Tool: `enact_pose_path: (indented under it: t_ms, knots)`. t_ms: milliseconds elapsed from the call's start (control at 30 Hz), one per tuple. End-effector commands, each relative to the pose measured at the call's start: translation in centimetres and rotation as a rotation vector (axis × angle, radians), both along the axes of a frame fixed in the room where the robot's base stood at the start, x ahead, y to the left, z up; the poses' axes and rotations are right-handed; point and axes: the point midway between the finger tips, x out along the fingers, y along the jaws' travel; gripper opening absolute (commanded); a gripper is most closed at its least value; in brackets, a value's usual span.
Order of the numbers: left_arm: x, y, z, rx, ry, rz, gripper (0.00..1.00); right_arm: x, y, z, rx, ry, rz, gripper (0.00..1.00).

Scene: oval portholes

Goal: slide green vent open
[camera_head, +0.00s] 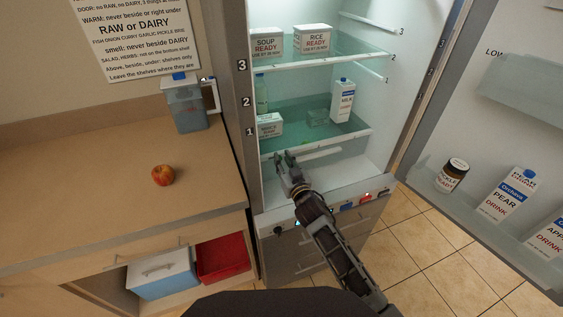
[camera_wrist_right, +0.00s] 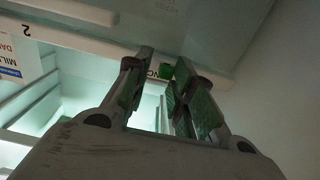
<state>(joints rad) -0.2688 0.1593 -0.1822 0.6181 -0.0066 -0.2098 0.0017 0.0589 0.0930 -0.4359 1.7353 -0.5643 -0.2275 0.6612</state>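The green vent slider shows in the right wrist view as a small green block (camera_wrist_right: 167,72) on a pale strip under a shelf, beside partly hidden lettering. In the wrist view my right gripper (camera_wrist_right: 163,62) has its two fingertips apart, with the green block appearing between them. I cannot tell whether either finger touches it. In the head view my right gripper (camera_head: 284,158) reaches into the open fridge, at the front edge of the lowest glass shelf (camera_head: 340,138). My left gripper is not in view.
The open fridge door (camera_head: 480,120) stands at the right with a jar (camera_head: 453,175) and drink cartons. A milk carton (camera_head: 342,100) and boxes stand on the shelves. The counter at left holds an apple (camera_head: 163,175) and a jug (camera_head: 187,105).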

Motion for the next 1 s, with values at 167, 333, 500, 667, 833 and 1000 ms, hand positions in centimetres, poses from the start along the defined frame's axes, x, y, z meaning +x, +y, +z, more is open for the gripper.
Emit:
enact_pose_path:
  t_ms: [167, 333, 500, 667, 833, 1000]
  knots:
    - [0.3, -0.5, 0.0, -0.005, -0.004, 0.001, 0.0, 0.0, 0.1, 0.0, 0.0, 0.0, 0.001, 0.36]
    - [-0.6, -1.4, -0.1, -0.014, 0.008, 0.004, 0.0, -0.1, 0.1, 0.0, 0.001, -0.001, 0.002, 0.36]
    - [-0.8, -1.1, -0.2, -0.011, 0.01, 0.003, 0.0, -0.3, 0.1, 0.0, 0.001, -0.001, 0.003, 0.36]
    - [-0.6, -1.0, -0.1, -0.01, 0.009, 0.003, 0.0, -0.9, -0.1, 0.0, 0.001, -0.001, 0.003, 0.36]
    - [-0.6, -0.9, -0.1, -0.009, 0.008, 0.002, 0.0, -2.1, -0.5, -0.1, 0.002, 0.001, 0.003, 0.36]
    - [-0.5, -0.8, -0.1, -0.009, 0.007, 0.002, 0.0, -3.6, -1.0, -0.1, 0.002, 0.001, 0.003, 0.36]
